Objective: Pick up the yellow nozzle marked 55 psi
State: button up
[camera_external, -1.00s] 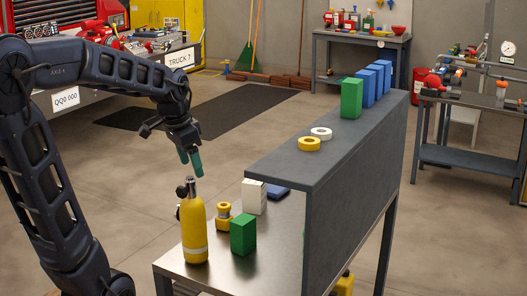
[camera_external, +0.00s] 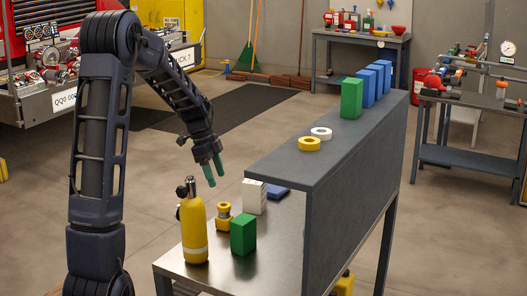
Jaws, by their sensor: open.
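A small yellow nozzle (camera_external: 223,215) stands upright on the metal table, between a yellow cylinder and a green block; any marking on it is too small to read. My gripper (camera_external: 214,173), with green fingertips, is open and empty. It hangs in the air above the table's left part, higher in the picture than the nozzle and slightly left of it.
The yellow cylinder (camera_external: 194,232) with a black valve stands left of the nozzle. The green block (camera_external: 243,234) is to its right, a white box (camera_external: 254,197) behind. A raised grey shelf (camera_external: 335,165) bounds the table's right side.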

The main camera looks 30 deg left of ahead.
aim_at(222, 204)
jog(key=w+a+f+m, duration=0.1)
jog(key=f, duration=0.1)
jog(key=w+a+f+m, duration=0.1)
jog(key=w+f, duration=0.1)
jog(key=f, duration=0.1)
jog(key=w+a+f+h, duration=0.1)
jog(key=w+a+f, duration=0.1)
jog(key=f, duration=0.1)
jog(key=shift+w+f+m, duration=0.1)
jog(key=shift+m, duration=0.3)
jog(key=x, duration=0.5)
jog(key=shift+d+f, duration=0.1)
jog(key=shift+f, duration=0.1)
jog(key=shift+a+f+x, duration=0.1)
jog(key=shift+a+x, duration=0.05)
jog(key=shift+x, duration=0.75)
jog(key=shift+a+f+x, duration=0.1)
jog(key=shift+a+x, duration=0.1)
jog(key=shift+x, duration=0.65)
jog(key=shift+a+x, duration=0.15)
jog(key=shift+x, duration=0.75)
jog(key=shift+s, duration=0.2)
jog(key=c, duration=1.2)
jog(key=shift+r, duration=0.1)
